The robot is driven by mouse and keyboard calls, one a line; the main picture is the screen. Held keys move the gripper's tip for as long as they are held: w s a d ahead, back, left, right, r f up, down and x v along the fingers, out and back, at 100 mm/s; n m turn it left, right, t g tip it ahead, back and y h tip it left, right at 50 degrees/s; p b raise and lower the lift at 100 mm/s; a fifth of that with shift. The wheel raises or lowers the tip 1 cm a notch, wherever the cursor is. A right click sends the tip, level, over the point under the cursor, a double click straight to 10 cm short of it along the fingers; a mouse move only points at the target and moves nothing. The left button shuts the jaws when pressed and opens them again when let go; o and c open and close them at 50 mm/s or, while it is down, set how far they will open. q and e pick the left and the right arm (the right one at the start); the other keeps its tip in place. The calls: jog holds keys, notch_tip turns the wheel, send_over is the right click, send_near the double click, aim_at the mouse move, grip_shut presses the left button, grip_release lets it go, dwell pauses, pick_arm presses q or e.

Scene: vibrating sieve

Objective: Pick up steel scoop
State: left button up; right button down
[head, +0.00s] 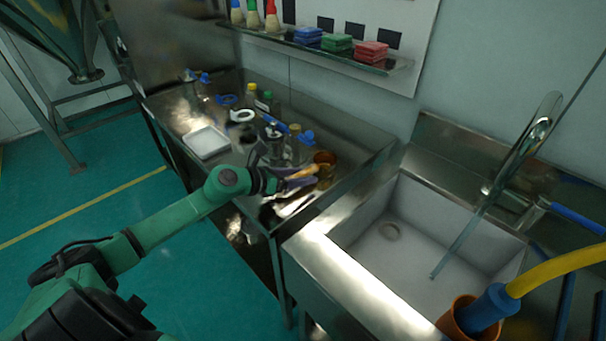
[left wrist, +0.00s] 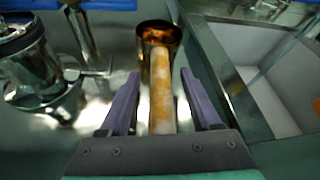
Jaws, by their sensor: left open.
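A tan, worn cylindrical handle (left wrist: 162,100), which looks like the steel scoop's, lies between my left gripper's fingers in the left wrist view. Its far end meets a shiny brown-gold round vessel (left wrist: 158,38); I cannot tell whether this is the scoop's bowl or a separate cup. In the head view the handle (head: 303,172) and vessel (head: 325,158) are near the steel table's right end. My left gripper (left wrist: 160,74) is open, its purple fingers on either side of the handle with gaps showing. In the head view the gripper (head: 298,180) is over the table's front edge. My right gripper is out of view.
A steel canister (left wrist: 35,70) stands left of the gripper. The steel table (head: 350,138) holds several bottles and a white tray (head: 206,142). A sink (head: 400,250) with a tall tap (head: 518,150) is to the right. A brush shelf (head: 400,68) hangs above.

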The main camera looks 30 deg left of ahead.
pick_arm(q)
jog(key=shift+w+d, duration=0.15)
grip_shut()
